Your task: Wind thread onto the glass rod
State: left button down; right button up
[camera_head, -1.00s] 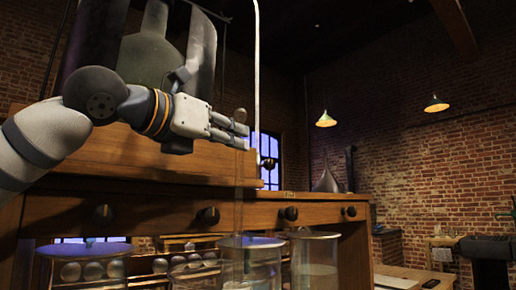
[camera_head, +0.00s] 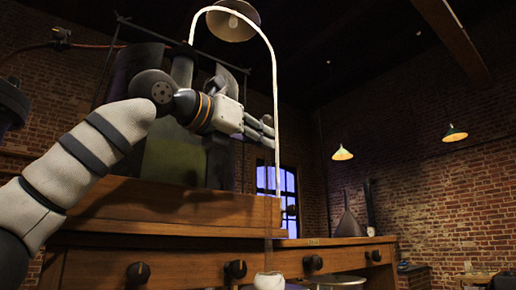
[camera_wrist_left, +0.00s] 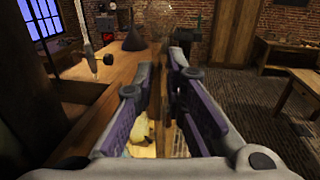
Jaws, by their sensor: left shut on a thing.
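My left gripper (camera_head: 266,132) is raised in front of the wooden cabinet, at the level of the dark equipment behind it. It is shut on a thin see-through rod, the glass rod (camera_head: 268,250), which hangs roughly upright below the fingers and is hard to make out. A whitish lump (camera_head: 268,281) shows at the rod's lower end, at the bottom edge; I cannot tell whether it is thread. In the left wrist view the purple-padded fingers (camera_wrist_left: 160,88) stand either side of the rod, and a pale yellowish thing (camera_wrist_left: 142,132) shows below. My right gripper is out of view.
A wooden cabinet (camera_head: 185,262) with dark knobs runs across the lower left. The right side is open.

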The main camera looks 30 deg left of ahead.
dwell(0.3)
pick_arm(q)
jog(key=s+d, duration=0.4)
jog(key=d, duration=0.7)
jog(key=s+d, duration=0.5)
jog(key=d, duration=0.7)
jog(key=shift+s, duration=0.2)
